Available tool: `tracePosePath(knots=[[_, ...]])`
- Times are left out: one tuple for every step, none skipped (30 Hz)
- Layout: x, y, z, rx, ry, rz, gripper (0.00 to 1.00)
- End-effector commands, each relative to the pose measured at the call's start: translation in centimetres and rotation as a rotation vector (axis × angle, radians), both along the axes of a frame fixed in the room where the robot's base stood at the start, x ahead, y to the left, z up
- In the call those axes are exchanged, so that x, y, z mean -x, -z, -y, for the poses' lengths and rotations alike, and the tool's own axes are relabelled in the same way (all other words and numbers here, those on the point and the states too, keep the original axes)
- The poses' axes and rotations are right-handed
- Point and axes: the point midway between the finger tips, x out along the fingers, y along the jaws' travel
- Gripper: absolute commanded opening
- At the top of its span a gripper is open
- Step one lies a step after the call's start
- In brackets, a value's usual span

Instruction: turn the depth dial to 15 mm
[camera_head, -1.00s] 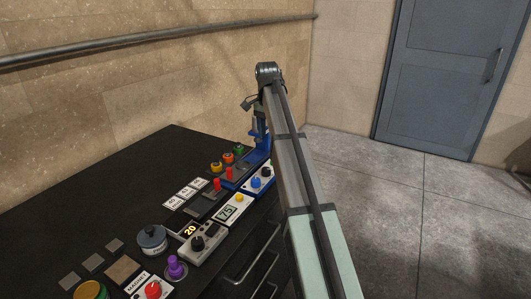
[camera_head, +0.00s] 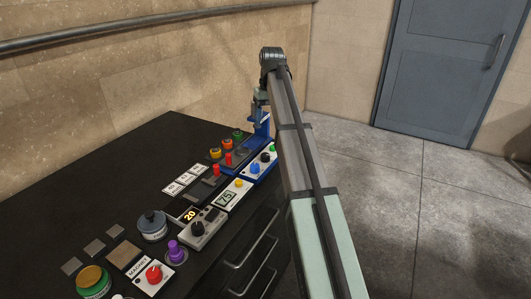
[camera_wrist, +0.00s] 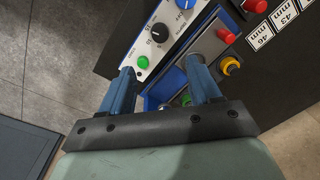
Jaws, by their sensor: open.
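A white panel with a blue border (camera_head: 258,167) holds a blue knob (camera_head: 254,169), a black knob (camera_head: 265,157) and a green button (camera_head: 272,149). The blue knob (camera_wrist: 185,4) is cut by the top edge, and the green button (camera_wrist: 143,62) is near the left fingertip.
A blue press (camera_head: 259,128) stands at the bench's far end. Red buttons (camera_wrist: 226,36) and a yellow button (camera_wrist: 231,67) lie right of the fingers. A panel showing 75 (camera_head: 228,196) and another showing 20 (camera_head: 190,215) sit nearer on the black bench (camera_head: 130,165).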

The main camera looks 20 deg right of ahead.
Motion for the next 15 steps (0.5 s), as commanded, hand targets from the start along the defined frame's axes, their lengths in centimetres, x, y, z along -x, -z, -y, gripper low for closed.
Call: tracePosePath(knots=[[0.0, 0.1, 0.0, 0.0, -0.012, 0.001, 0.62], [0.0, 0.2, 0.0, 0.0, -0.017, 0.001, 0.62], [0.0, 0.5, 0.0, 0.0, -0.021, 0.0, 0.62], [0.1, 0.7, -0.1, 0.0, -0.021, 0.0, 0.62], [0.1, 1.0, -0.1, 0.0, -0.021, 0.0, 0.62], [0.1, 1.5, -0.1, 0.0, -0.021, 0.0, 0.62], [0.1, 1.9, -0.1, 0.0, -0.02, 0.0, 0.62], [0.1, 2.3, -0.2, 0.0, -0.02, 0.0, 0.62], [0.2, 2.9, -0.2, 0.0, -0.02, -0.001, 0.62], [0.2, 3.4, -0.2, 0.0, -0.02, -0.001, 0.62], [0.2, 4.0, -0.3, 0.0, -0.019, -0.001, 0.62], [0.2, 4.7, -0.3, 0.0, -0.019, -0.001, 0.62], [0.2, 5.2, -0.3, 0.0, -0.019, -0.001, 0.62], [0.2, 5.7, -0.4, 0.0, -0.019, -0.001, 0.62], [0.2, 6.4, -0.4, 0.0, -0.019, -0.001, 0.62]])
